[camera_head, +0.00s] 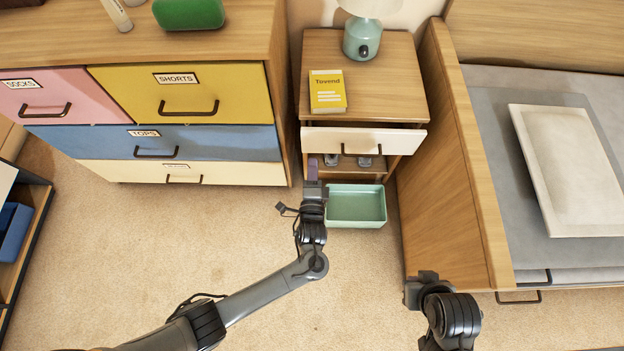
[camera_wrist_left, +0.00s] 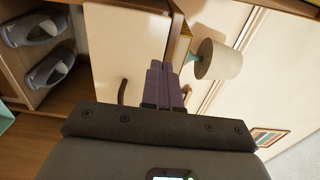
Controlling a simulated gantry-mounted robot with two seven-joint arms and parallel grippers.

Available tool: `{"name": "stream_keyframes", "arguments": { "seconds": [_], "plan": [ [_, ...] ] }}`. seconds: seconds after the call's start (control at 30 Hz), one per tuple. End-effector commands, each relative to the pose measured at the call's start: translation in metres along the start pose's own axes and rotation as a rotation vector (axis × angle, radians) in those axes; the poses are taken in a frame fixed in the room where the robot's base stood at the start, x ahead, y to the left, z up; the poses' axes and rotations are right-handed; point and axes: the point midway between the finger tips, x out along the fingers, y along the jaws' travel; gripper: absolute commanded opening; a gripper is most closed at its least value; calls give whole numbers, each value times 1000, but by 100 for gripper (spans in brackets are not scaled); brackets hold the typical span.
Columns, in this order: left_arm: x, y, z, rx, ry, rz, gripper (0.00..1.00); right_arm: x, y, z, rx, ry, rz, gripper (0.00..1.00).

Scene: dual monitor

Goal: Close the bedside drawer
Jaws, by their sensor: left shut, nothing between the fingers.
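The bedside drawer has a white front (camera_head: 330,139) with a dark bar handle (camera_head: 362,155), and sits under the top of the wooden nightstand (camera_head: 390,90). A dark gap shows behind its front, so it stands partly pulled out. My left gripper (camera_head: 313,168) is shut and empty at the left part of the drawer front; I cannot tell if it touches. In the left wrist view the shut purple fingers (camera_wrist_left: 164,82) lie over the white drawer front (camera_wrist_left: 115,50), beside its handle (camera_wrist_left: 122,92). The end of my right arm (camera_head: 422,288) is beside the bed; its fingers are not discernible.
A green bin (camera_head: 356,206) stands on the carpet below the nightstand. A yellow book (camera_head: 327,92) and a lamp (camera_head: 362,40) stand on top; grey slippers (camera_wrist_left: 48,68) lie on the shelf below. A dresser (camera_head: 190,150) is left, the bed's wooden side (camera_head: 450,170) right.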

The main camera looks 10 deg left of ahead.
Motion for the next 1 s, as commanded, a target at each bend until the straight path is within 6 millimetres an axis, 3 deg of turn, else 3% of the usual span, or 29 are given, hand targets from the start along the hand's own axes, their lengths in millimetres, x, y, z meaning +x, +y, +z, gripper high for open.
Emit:
{"name": "stream_keyframes", "arguments": {
  "seconds": [0.2,0.43,0.67,1.0],
  "plan": [
    [42,4,0,1,0,-3,0,22,-1,7,0,0,0,0],
    [72,3,0,1,1,-1,0,38,-2,12,-1,0,0,0],
    [84,2,0,0,0,1,0,43,-2,14,-1,-1,0,0],
    [85,1,0,0,1,2,0,43,-2,14,-1,0,0,0]
  ]
}}
